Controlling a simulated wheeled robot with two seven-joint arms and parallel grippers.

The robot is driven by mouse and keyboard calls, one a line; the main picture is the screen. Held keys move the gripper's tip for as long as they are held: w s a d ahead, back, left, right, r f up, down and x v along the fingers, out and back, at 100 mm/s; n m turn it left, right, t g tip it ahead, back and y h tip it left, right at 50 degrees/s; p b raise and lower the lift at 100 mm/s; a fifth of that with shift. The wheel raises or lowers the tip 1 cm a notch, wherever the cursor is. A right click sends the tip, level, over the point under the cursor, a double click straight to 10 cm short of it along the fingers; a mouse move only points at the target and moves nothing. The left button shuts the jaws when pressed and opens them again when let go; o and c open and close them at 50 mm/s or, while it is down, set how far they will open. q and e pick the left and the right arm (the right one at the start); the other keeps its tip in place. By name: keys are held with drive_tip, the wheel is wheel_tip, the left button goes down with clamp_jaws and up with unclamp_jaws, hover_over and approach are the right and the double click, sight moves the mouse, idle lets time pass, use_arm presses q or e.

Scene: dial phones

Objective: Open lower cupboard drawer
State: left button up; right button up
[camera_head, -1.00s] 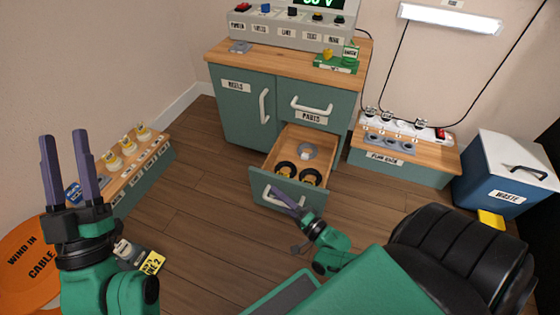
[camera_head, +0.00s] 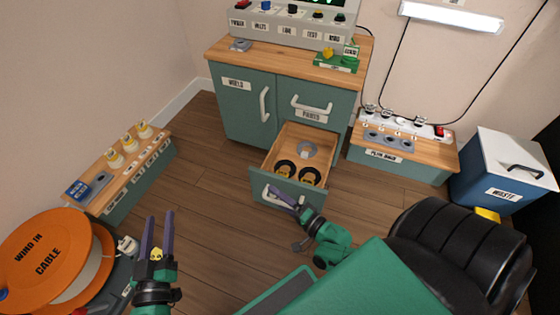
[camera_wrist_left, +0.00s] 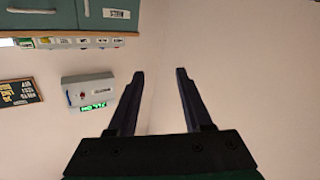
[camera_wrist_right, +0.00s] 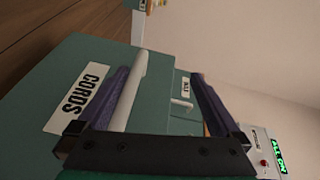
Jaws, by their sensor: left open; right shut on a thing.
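The lower drawer (camera_head: 262,182) of the green cupboard (camera_head: 243,108) stands pulled out and open in the head view. Dark ring-shaped things and a grey round one lie inside. My right gripper (camera_head: 276,191) is at its front, shut on the white drawer handle (camera_wrist_right: 138,85). In the right wrist view the handle lies between the fingers, beside a label reading CORDS (camera_wrist_right: 77,96). My left gripper (camera_head: 157,216) is open and empty, raised over the floor at the lower left, well away from the cupboard.
The upper drawer (camera_head: 311,115) and left door (camera_head: 243,108) are closed. A low plug rack (camera_head: 410,155) and a blue waste bin (camera_head: 500,180) stand right. A low bench (camera_head: 125,170) and an orange cable reel (camera_head: 40,250) stand left. Wooden floor (camera_head: 205,190) between is clear.

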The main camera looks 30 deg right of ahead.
use_arm(q)
drive_tip(key=s+f+g+p, duration=0.1)
drive_tip(key=s+f+g, duration=0.3)
drive_tip(key=s+f, duration=0.5)
use_arm(e)
wheel_tip(320, 180, up, 10)
drive_tip(key=w+d+t+p, duration=0.1)
drive_tip(key=p, duration=0.2)
drive_tip(key=shift+t, duration=0.4)
drive_tip(key=r+p, duration=0.1)
drive_tip(key=r, duration=0.1)
drive_tip(key=r+p, duration=0.1)
drive_tip(key=r, duration=0.1)
drive_tip(key=s+r+p, duration=0.1)
drive_tip(key=r+p, duration=0.1)
drive_tip(key=r, duration=0.1)
drive_tip(key=shift+c, duration=0.7)
use_arm(q)
drive_tip(key=r, duration=0.1)
drive_tip(key=r+g, duration=0.1)
drive_tip(key=r, duration=0.1)
drive_tip(key=s+r+g, duration=0.1)
drive_tip(key=r, duration=0.1)
drive_tip(key=shift+d+r+y, duration=0.1)
drive_tip(key=shift+d+y, duration=0.05)
drive_tip(key=shift+y, duration=0.15)
use_arm(e)
drive_tip(key=shift+w+r, duration=0.1)
drive_tip(key=shift+w, duration=0.05)
